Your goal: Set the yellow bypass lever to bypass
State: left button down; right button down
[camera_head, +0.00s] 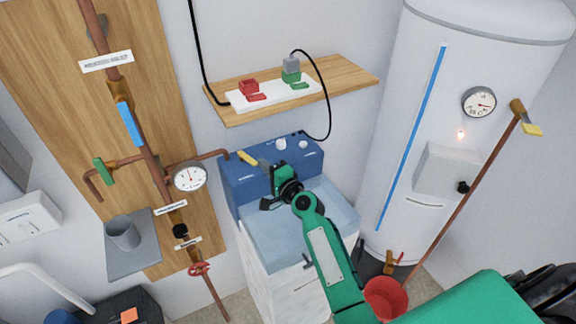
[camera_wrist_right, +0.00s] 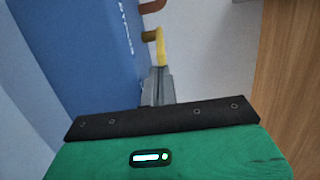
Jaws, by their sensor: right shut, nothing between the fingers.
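A yellow lever (camera_head: 247,158) sits at the left end of the blue unit, where a copper pipe meets it. In the right wrist view the yellow lever (camera_wrist_right: 161,47) hangs from a brass fitting, just beyond my fingertips. My right gripper (camera_head: 266,165) is shut and empty, its tips close to the lever's right end; I cannot tell whether they touch. The shut fingers also show in the wrist view (camera_wrist_right: 159,74). My left gripper is not in view.
The blue unit (camera_head: 232,186) stands above a pale blue basin (camera_head: 262,245). A wooden shelf (camera_head: 350,76) with a power strip is above. A pipe board with a gauge (camera_head: 190,177) is at left. A white tank (camera_head: 405,130) at right has another yellow-handled valve (camera_head: 532,129).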

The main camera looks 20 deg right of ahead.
jog(key=shift+s+a, duration=0.3)
jog(key=shift+a, duration=0.3)
jog(key=shift+s+a+r, duration=0.1)
jog(key=shift+s+a, duration=0.1)
jog(key=shift+a, duration=0.35)
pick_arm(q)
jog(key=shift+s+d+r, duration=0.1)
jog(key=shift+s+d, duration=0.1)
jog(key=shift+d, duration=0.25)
pick_arm(e)
jog(key=shift+a, duration=0.1)
